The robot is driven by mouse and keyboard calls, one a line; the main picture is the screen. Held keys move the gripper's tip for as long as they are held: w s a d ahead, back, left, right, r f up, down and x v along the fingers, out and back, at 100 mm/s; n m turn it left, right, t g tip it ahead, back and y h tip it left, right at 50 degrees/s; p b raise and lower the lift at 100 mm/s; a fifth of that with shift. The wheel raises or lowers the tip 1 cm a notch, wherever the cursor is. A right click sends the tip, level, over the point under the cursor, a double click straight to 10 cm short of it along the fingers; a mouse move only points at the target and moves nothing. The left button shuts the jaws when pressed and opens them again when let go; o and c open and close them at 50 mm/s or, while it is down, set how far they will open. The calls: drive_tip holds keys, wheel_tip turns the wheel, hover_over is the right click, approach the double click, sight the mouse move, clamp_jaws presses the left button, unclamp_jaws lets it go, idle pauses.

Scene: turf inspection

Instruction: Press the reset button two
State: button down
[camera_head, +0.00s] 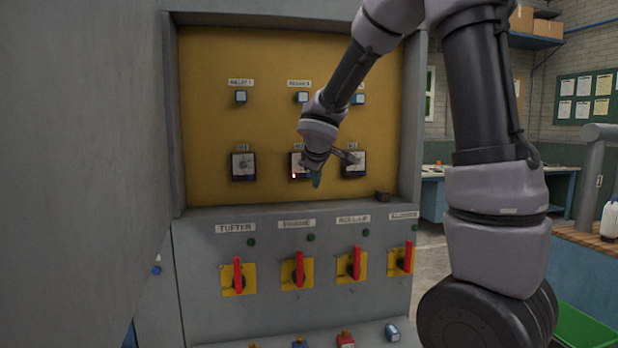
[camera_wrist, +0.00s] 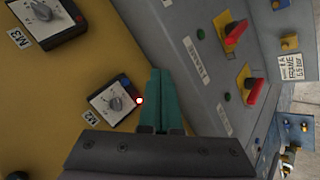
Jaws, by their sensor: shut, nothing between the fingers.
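The module labelled M2 (camera_wrist: 115,102) is on the yellow panel, with a grey dial and a small blue button (camera_wrist: 125,82) at one corner. A glowing red-white spot (camera_wrist: 139,100) shows at another corner. In the head view the M2 module (camera_head: 296,160) is partly hidden behind my wrist. My gripper (camera_wrist: 158,76) has green fingers, shut and empty, beside the M2 module in the wrist view. In the head view the gripper (camera_head: 317,181) points down at the module's lower right. I cannot tell whether it touches the panel.
A similar module labelled M3 (camera_wrist: 47,22) sits beside it, and another module (camera_head: 243,166) at the left. Small square buttons (camera_head: 241,97) line the row above. Red-handled switches (camera_head: 299,270) are on the grey front below.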

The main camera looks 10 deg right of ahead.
drive_tip(key=w, duration=0.8)
drive_tip(key=shift+w, duration=0.4)
drive_tip(key=shift+w, duration=0.1)
idle(1.7)
drive_tip(key=shift+w, duration=0.3)
drive_tip(key=shift+w, duration=0.45)
idle(0.6)
idle(0.3)
drive_tip(key=shift+s, duration=0.9)
drive_tip(key=shift+s, duration=2.5)
drive_tip(key=shift+d, duration=0.1)
